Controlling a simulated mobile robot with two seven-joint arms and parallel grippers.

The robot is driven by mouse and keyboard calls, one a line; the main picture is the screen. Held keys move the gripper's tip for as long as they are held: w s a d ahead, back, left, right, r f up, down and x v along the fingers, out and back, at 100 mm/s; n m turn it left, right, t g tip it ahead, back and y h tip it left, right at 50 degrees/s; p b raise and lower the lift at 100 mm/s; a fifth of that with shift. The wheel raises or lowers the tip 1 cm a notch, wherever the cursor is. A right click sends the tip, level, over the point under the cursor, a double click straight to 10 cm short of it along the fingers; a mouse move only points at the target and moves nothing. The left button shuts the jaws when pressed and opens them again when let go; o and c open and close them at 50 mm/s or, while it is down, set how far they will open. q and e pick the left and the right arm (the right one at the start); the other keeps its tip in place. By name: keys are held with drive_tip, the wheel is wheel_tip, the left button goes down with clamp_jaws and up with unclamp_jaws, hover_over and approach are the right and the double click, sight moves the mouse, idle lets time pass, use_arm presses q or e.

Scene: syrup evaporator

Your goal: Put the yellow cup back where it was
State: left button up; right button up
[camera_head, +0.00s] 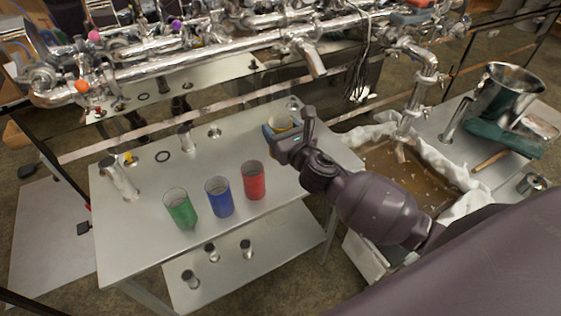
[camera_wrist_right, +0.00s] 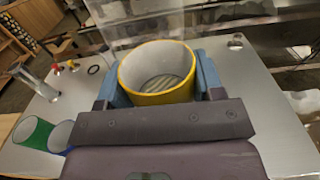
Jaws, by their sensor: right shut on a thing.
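The yellow cup (camera_wrist_right: 157,75) is between the blue fingers of my right gripper (camera_wrist_right: 158,85) in the right wrist view. The gripper is shut on it, and the cup looks upright and empty. In the head view the yellow cup (camera_head: 281,123) shows only in part, behind my right gripper (camera_head: 283,134), near the back right of the steel table (camera_head: 140,215). I cannot tell whether its base touches the table. My left gripper is not in view.
A green cup (camera_head: 180,209), a blue cup (camera_head: 219,197) and a red cup (camera_head: 253,180) stand in a row on the table. Steel pipes (camera_head: 200,62) run along the back. A cloth-lined basin (camera_head: 385,172) is at the right.

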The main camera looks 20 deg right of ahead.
wheel_tip(320, 180, down, 6)
drive_tip(key=shift+f+b, duration=0.1)
drive_tip(key=shift+b, duration=0.8)
drive_tip(key=shift+f+b, duration=1.2)
drive_tip(key=shift+f, duration=1.3)
drive_tip(key=shift+f, duration=0.1)
drive_tip(key=o, duration=0.9)
drive_tip(key=shift+o, duration=0.6)
